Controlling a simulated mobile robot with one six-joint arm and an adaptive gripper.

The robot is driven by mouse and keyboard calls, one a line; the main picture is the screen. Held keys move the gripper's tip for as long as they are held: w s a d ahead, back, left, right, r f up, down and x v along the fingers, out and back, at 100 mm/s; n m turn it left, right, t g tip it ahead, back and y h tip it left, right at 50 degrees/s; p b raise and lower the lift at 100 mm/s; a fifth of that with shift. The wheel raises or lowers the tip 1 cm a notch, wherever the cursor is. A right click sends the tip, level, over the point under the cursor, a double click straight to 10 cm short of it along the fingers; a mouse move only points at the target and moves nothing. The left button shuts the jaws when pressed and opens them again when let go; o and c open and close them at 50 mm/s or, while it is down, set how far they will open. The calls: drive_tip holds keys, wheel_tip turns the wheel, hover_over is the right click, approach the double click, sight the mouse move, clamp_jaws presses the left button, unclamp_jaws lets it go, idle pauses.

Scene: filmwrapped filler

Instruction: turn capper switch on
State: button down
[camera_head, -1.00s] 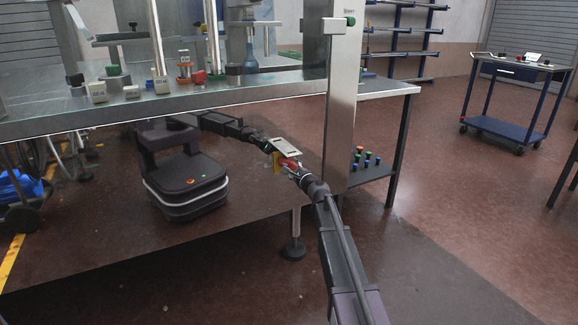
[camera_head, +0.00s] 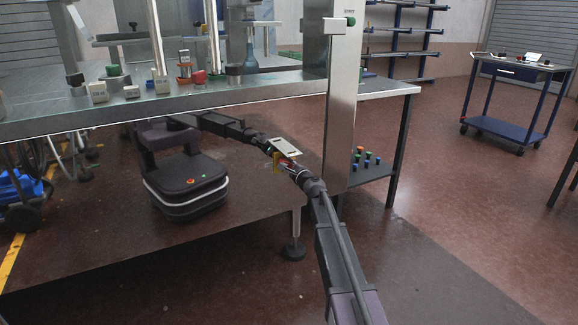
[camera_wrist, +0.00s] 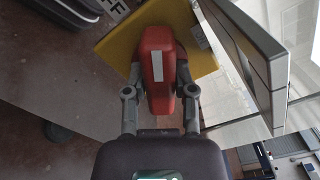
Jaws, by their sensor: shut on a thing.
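The capper switch has a red handle (camera_wrist: 158,70) with a pale stripe, on a yellow plate (camera_wrist: 120,42). In the wrist view the handle points up and down the picture. My gripper (camera_wrist: 160,88) has a grey finger on each side of the handle and is shut on it. In the head view the yellow plate (camera_head: 276,163) shows small beside the front post, and my gripper (camera_head: 290,165) reaches it from the lower right. Part of a label reading "FF" (camera_wrist: 112,8) shows at the upper left of the wrist view; the rest is cut off.
A steel post (camera_head: 341,120) stands just right of my gripper. The machine's table edge (camera_head: 200,105) runs above it, with several small knobs and blocks on top. A shiny panel mirrors my body.

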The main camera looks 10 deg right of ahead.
drive_tip(key=shift+m, duration=0.3)
drive_tip(key=m, duration=1.1)
drive_tip(key=shift+w, duration=0.1)
idle(0.6)
drive_tip(key=shift+c, duration=2.2)
unclamp_jaws()
drive_tip(key=shift+s, duration=0.2)
drive_tip(key=v, duration=1.1)
drive_tip(key=shift+s, duration=0.3)
